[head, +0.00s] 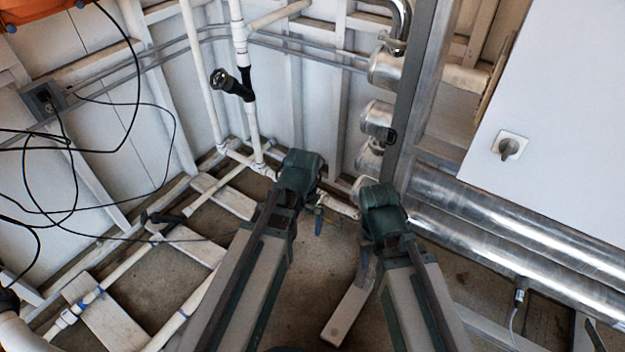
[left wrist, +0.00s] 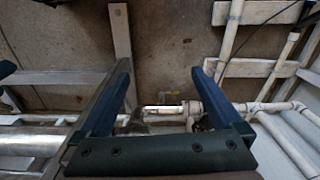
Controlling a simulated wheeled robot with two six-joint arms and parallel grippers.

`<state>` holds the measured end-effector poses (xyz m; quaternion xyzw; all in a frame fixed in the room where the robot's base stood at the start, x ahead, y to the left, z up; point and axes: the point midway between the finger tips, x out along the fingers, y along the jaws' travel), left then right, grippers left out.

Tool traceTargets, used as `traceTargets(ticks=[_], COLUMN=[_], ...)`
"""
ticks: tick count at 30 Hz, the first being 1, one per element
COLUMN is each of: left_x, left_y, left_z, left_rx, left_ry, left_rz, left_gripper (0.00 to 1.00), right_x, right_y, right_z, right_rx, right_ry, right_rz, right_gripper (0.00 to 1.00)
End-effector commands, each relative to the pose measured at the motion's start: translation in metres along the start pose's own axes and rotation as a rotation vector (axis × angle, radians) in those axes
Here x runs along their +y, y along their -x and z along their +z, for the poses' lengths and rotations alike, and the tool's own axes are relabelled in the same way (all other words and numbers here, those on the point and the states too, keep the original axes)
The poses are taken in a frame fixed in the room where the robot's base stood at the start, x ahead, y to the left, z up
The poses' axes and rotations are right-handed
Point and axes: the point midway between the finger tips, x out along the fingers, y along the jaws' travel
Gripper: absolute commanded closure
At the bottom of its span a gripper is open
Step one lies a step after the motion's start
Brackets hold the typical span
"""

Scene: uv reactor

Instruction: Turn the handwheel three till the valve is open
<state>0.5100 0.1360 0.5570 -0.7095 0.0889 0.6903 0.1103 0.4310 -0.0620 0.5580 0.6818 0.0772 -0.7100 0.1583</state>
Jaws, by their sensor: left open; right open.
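I cannot make out a handwheel marked three in either view. A small blue fitting (head: 318,220) sits low by the white pipe, between my two arms. My left gripper (head: 300,172) shows in the head view as a dark green end above the low pipes; its fingers are hidden there. In the left wrist view the same gripper (left wrist: 160,78) has two blue fingers spread wide with nothing held. A horizontal pipe (left wrist: 163,110) shows between and beyond them. My right gripper (head: 382,208) is near the left one, its fingers not clearly visible.
A black-ended valve (head: 228,83) stands on the white upright pipes at the back. Another black handle (head: 160,217) is at the left. Large metal pipes (head: 500,225) and a white cabinet (head: 560,110) bound the right. Loose black cables (head: 75,145) hang at the left.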

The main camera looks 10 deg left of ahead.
Motion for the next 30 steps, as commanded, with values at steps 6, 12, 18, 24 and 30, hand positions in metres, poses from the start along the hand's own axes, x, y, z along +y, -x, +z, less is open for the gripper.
traceTargets(ticks=[6, 12, 18, 24, 30], left_x=[-0.051, -0.084, -0.111, -0.126, -0.131], left_y=[-0.003, -0.006, -0.009, -0.011, -0.011], left_z=[-0.078, -0.159, -0.245, -0.295, -0.310], left_rx=[0.020, 0.018, 0.012, 0.011, 0.011], left_ry=[-0.283, -0.704, -1.205, -1.539, -1.669], left_rz=[0.014, 0.020, 0.030, 0.040, 0.045], left_gripper=[0.00, 0.00, 0.00, 0.00, 0.00], right_x=[0.000, 0.000, 0.000, 0.000, 0.000], right_y=[0.001, 0.001, 0.001, 0.001, 0.001], right_z=[0.000, 0.000, 0.000, 0.000, 0.000], right_rx=[0.000, 0.000, 0.000, 0.000, 0.000], right_ry=[0.000, 0.000, 0.000, 0.000, 0.000], right_rz=[0.000, 0.000, 0.000, 0.000, 0.000], right_gripper=[0.50, 0.50, 0.50, 0.50, 0.50])
